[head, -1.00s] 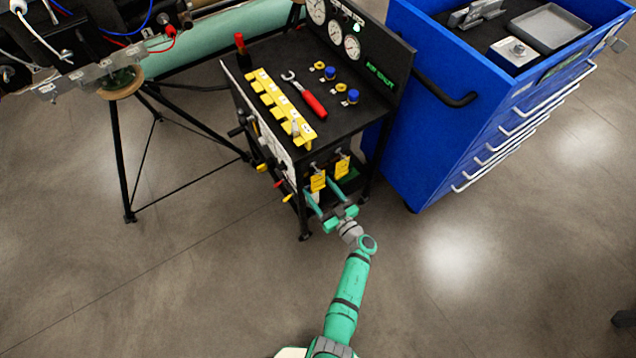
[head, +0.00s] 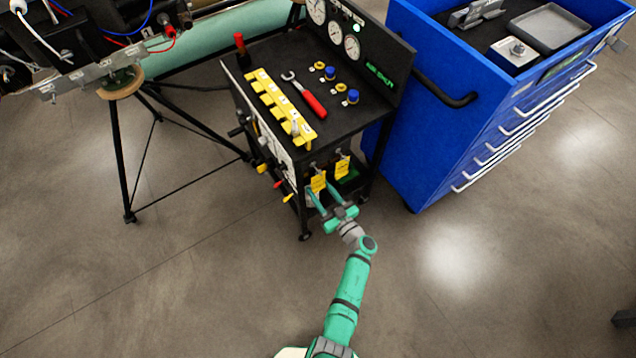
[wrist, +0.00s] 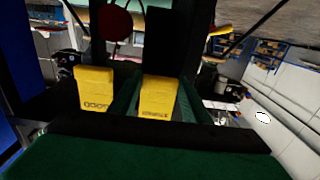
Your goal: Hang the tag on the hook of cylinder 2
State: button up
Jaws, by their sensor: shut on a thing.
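Two yellow tags show at the front of the black stand. The left tag (head: 318,184) is between the fingers of my gripper (head: 321,191), which is shut on it. In the wrist view this tag (wrist: 158,97) sits between the two green fingers (wrist: 157,108); its print is too small to read surely. The other yellow tag (head: 342,168) hangs just to the right, apart from my gripper; it also shows in the wrist view (wrist: 95,90). Small metal fittings show above both tags. I cannot make out which hook belongs to cylinder 2.
The black stand (head: 350,113) carries a yellow rack (head: 279,106), a red-handled wrench (head: 309,99) and gauges. Levers stick out at its left front. A blue drawer cabinet (head: 450,140) stands close on the right, a black tripod (head: 118,160) on the left. The floor in front is clear.

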jog(key=shift+v, duration=1.55)
dwell(0.7)
jog(key=shift+v, duration=1.85)
